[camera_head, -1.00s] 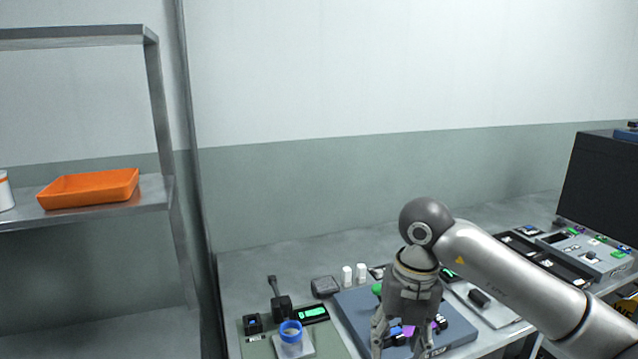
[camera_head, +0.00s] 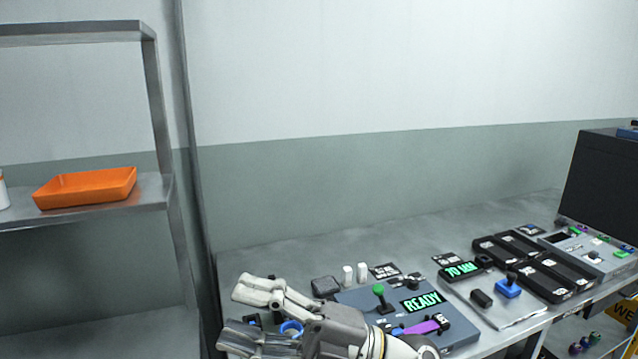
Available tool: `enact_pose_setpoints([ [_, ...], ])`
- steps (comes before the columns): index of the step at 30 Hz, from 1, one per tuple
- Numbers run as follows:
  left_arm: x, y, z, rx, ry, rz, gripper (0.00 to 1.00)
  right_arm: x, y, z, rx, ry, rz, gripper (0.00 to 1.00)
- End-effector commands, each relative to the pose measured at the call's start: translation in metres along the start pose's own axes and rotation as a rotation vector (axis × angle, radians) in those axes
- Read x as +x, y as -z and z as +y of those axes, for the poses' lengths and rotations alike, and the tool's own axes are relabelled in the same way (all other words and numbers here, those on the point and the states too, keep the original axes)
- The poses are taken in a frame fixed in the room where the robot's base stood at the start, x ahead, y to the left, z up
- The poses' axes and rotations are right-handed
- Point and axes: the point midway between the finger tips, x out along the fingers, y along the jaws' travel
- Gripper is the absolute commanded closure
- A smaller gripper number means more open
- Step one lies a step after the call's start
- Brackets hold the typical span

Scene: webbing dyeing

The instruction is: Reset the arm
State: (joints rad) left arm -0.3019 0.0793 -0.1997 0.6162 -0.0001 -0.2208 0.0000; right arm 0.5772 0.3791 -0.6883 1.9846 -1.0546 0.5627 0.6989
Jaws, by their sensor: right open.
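My right gripper (camera_head: 246,318) is low in the head view, tilted sideways with its fingers pointing left. Its fingers are spread apart and I see nothing held between them. It is over the left front part of the table, in front of a blue ring-shaped item (camera_head: 291,328) that it partly hides. My right arm (camera_head: 385,345) runs along the bottom edge. My left gripper does not show.
A blue-grey control panel (camera_head: 462,333) with a green-topped lever (camera_head: 379,291) and a READY display (camera_head: 422,302) is right of the gripper. Two white bottles (camera_head: 361,272) stand behind. An orange tray (camera_head: 87,187) sits on the left shelf (camera_head: 150,193). Black trays (camera_head: 545,281) lie at the right.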

Motion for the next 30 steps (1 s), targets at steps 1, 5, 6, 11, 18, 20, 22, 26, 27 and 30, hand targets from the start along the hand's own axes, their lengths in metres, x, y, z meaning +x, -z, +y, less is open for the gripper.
enact_pose_setpoints([
  [1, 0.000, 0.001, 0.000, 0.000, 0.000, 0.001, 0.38, -0.008, -0.008, 0.013, 0.047, -0.115, -0.069, 0.50],
  [5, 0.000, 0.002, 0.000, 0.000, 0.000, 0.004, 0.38, -0.046, -0.042, 0.043, 0.167, -0.385, -0.297, 0.50],
  [6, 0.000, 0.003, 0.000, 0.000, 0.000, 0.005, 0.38, -0.062, -0.054, 0.046, 0.208, -0.455, -0.379, 0.50],
  [11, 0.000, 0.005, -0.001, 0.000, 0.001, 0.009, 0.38, -0.145, -0.099, 0.030, 0.396, -0.667, -0.740, 0.50],
  [18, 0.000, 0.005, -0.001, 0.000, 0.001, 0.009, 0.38, -0.281, -0.112, -0.076, 0.742, -0.757, -1.337, 0.50],
  [20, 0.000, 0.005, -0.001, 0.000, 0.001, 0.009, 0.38, -0.309, -0.100, -0.110, 0.836, -0.733, -1.479, 0.50],
  [22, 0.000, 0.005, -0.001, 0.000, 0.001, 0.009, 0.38, -0.338, -0.079, -0.149, 0.946, -0.688, -1.631, 0.50],
  [26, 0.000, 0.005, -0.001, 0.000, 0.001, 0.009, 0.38, -0.373, -0.032, -0.207, 1.128, -0.574, -1.849, 0.50],
  [27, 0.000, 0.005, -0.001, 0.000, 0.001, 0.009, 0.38, -0.380, -0.018, -0.221, 1.175, -0.535, -1.900, 0.50],
  [30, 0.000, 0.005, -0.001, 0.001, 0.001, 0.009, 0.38, -0.394, 0.018, -0.250, 1.283, -0.440, -2.007, 0.50],
])
